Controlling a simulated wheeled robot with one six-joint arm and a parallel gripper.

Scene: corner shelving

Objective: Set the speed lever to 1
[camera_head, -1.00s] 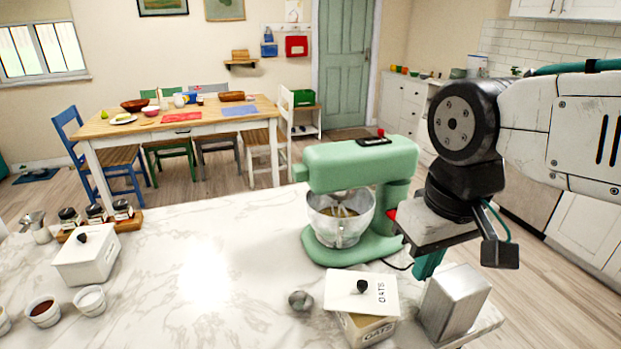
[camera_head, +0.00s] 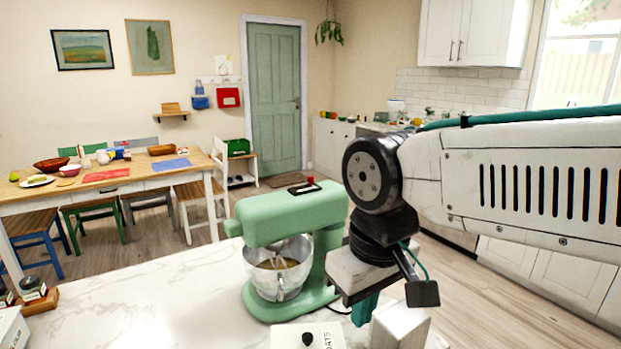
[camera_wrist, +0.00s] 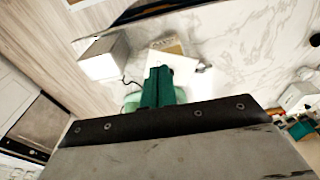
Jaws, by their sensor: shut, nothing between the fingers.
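The green stand mixer (camera_head: 257,217) stands on the marble counter with its head down over a metal bowl (camera_head: 280,272) holding batter. A red knob (camera_head: 310,181) sits at the end of a dark slot plate (camera_head: 303,188) on top of the head. I cannot read any speed marks. My gripper (camera_head: 364,308), with teal fingers, is right of the mixer's column, lower than the head, pointing down. Its fingers are shut and empty, and also show in the wrist view (camera_wrist: 157,82). Part of the mixer's right side is hidden behind my wrist.
The counter (camera_head: 165,295) left of the mixer is mostly clear.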

